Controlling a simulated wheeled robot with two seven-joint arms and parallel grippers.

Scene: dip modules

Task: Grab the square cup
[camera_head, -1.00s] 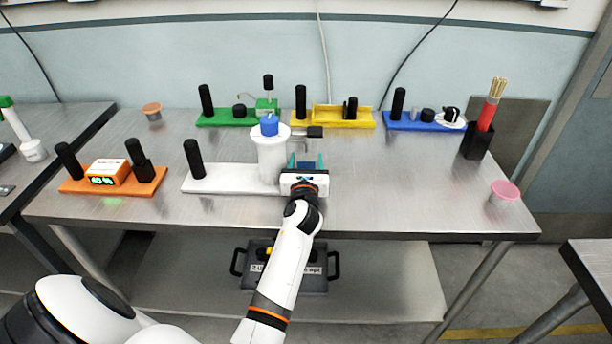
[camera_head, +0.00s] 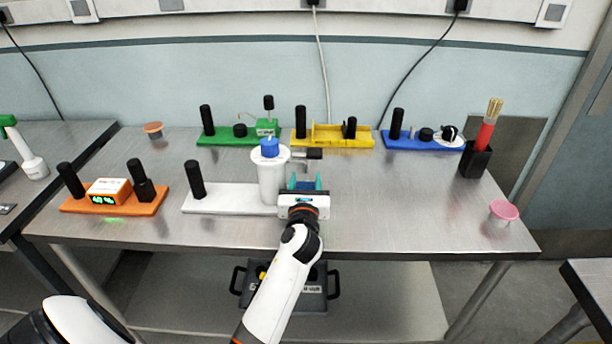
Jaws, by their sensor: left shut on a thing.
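My left gripper (camera_head: 305,182), with teal fingertips, is at the right end of the white module (camera_head: 230,197), beside the white cylinder with a blue cap (camera_head: 270,178). Its fingers are shut on a small bluish piece, which I take to be the square cup (camera_head: 305,185). The gripper body hides most of it, so I cannot tell its full shape or whether it touches the base. A black-ended spout (camera_head: 310,154) sticks out from the cylinder just behind the fingers. My right gripper is not in view.
Green (camera_head: 220,140), yellow (camera_head: 345,141) and blue (camera_head: 410,141) modules stand along the back. An orange module (camera_head: 115,205) is at left. A black holder (camera_head: 474,161) and a pink-lidded cup (camera_head: 504,212) are at right. The table is bare right of the gripper.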

